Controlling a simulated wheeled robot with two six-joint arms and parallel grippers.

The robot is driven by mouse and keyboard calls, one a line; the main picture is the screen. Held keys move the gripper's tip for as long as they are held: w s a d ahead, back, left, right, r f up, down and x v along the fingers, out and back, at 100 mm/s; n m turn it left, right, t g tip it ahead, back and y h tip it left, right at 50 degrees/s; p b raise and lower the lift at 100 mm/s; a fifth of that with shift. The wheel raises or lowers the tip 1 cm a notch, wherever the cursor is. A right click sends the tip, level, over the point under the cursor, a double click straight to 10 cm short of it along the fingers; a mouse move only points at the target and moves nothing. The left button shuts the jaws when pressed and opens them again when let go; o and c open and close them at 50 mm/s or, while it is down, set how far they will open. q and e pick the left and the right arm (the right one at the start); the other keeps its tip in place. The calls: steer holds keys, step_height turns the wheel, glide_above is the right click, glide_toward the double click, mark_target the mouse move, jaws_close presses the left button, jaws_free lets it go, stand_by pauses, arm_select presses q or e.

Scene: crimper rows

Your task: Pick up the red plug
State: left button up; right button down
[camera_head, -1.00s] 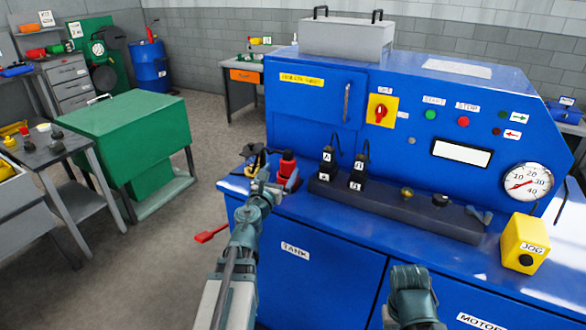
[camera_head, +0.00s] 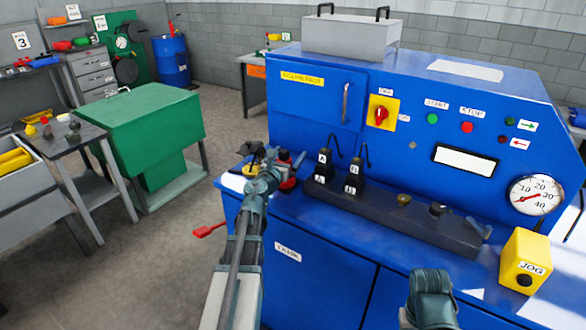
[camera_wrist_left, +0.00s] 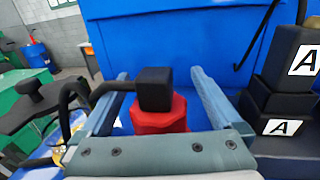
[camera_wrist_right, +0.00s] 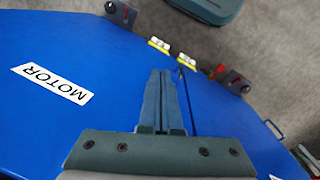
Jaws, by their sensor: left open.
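A red part with a black square top, apparently the red plug (camera_wrist_left: 158,119), stands at the left end of the blue bench. In the left wrist view it is between the fingers of my left gripper (camera_wrist_left: 160,74), with a gap on each side; the gripper is open. Its lower part is hidden by the gripper's body. In the head view, the plug (camera_head: 288,182) is partly covered by my left gripper (camera_head: 270,172). My right gripper (camera_wrist_right: 162,72) is shut and empty, with its fingers together over the blue bench front, near the MOTOR label.
Two black blocks marked A (camera_head: 322,168) and B (camera_head: 352,178) stand on a dark rail (camera_head: 400,215), right of the plug. A yellow JOG box (camera_head: 525,258) is at the bench's right. A black bent part (camera_wrist_left: 38,98) lies left of the plug.

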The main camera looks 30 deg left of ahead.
arm_select(q)
steer(key=shift+s+a, duration=0.15)
steer(key=shift+s, duration=0.1)
steer(key=shift+c, duration=0.3)
steer(key=shift+w, duration=0.1)
steer(key=c, duration=0.5)
jaws_close()
